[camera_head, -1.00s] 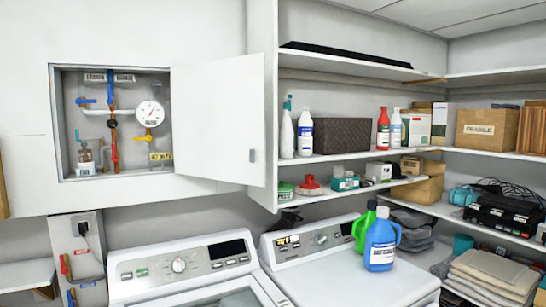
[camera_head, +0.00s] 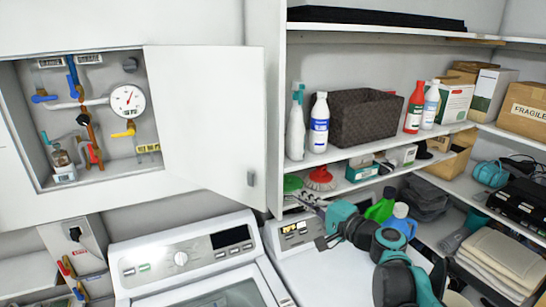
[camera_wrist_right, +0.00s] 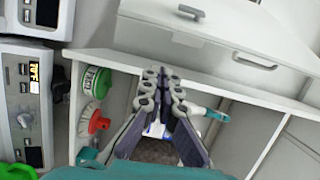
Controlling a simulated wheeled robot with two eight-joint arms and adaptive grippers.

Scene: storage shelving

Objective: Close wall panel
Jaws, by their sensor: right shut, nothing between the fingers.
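The wall panel's white door (camera_head: 205,110) stands open, hinged on the recessed box's right side, with a small grey handle (camera_head: 251,178) near its lower right corner. The open box (camera_head: 27,130) shows pipes, valves and a gauge. My right gripper (camera_head: 308,200) is below and right of the door's handle, in front of the lower shelf and apart from the door. In the right wrist view its fingers (camera_wrist_right: 165,85) are together and empty, and white surfaces with grey handles show beyond them; I cannot tell which is the door. My left gripper is out of view.
Shelves at right hold bottles, a dark woven basket (camera_head: 365,117) and boxes. A red-topped item (camera_head: 320,178) and a green one sit close by my right gripper. Two white washing machines stand below; the left one (camera_head: 185,260) is under the box. The space before the door is clear.

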